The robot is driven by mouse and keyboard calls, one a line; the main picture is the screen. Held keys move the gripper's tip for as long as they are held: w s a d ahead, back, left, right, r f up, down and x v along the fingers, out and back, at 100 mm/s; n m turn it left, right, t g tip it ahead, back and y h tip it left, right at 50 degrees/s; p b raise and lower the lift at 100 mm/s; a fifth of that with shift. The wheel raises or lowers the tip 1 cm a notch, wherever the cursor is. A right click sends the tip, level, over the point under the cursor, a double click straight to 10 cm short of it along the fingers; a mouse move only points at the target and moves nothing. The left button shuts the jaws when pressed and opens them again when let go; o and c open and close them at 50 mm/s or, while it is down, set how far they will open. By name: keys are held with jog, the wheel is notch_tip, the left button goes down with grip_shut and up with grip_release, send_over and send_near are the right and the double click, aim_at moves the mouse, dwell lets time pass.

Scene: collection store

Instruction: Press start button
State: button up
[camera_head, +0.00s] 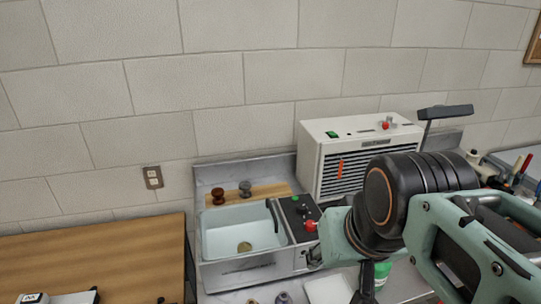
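Two green buttons show, and I cannot read a label on either. One (332,134) is on top of the white slatted machine (312,160) against the wall. The other (295,199) is on the dark control panel (291,212) right of the sink, with a red knob (310,226) close by. My teal and black arm fills the lower right and covers part of the white machine's front. A dark part (367,281) below my wrist may be my gripper; its fingers are not clear. I see no contact with either green button.
A pale basin (212,238) with a wooden board (262,190) behind it stands left of the panel. A wooden table (95,250) is at left. Pens and bottles crowd the right side.

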grip_shut()
dwell(1.3)
